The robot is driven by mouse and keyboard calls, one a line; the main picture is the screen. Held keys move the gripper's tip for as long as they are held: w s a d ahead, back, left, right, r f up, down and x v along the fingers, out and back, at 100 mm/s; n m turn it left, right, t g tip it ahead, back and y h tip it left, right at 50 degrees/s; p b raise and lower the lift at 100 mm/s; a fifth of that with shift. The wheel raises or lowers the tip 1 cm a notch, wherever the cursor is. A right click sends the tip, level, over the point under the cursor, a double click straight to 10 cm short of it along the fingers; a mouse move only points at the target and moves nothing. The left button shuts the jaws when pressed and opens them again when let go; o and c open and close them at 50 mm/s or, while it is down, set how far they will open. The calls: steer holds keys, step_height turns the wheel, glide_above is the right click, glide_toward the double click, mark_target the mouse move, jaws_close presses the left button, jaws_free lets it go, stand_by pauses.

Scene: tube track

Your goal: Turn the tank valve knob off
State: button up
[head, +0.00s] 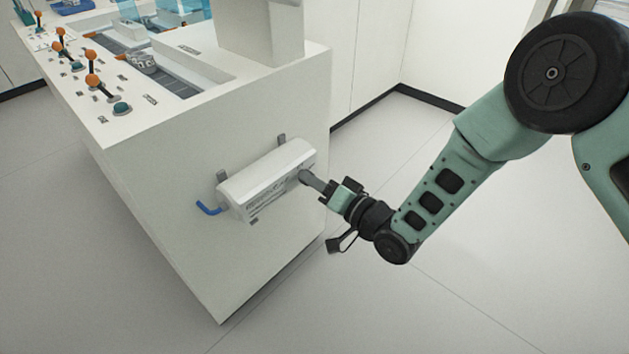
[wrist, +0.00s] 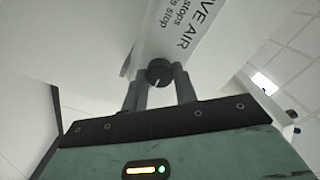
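The tank valve knob (wrist: 159,72) is small, round and dark, with a pale mark on its face. It sits at the end of a white box with printed text (head: 268,182) on the side of the white cabinet. My gripper (head: 306,178) reaches in from the right at that end of the box. In the wrist view its two grey fingers (wrist: 160,82) stand on either side of the knob, close against it, and look shut on it. In the head view the fingers mostly hide the knob.
A blue hooked pipe (head: 208,209) sticks out at the box's left end. The white cabinet (head: 215,270) carries orange-topped levers (head: 92,80) and teal buttons (head: 121,107) on its top. The floor right of the cabinet is clear.

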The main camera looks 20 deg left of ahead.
steer(key=shift+n, duration=0.3)
steer(key=shift+s+f+n+b, duration=0.1)
steer(key=shift+n+b, duration=1.05)
steer(key=shift+n, duration=3.15)
steer(key=shift+s+n+b, duration=0.1)
steer(key=shift+n+b, duration=1)
steer(key=shift+n, duration=3.2)
steer(key=o, duration=1)
steer(key=p+v, duration=0.3)
steer(key=v, duration=1.4)
steer(key=shift+d, duration=0.2)
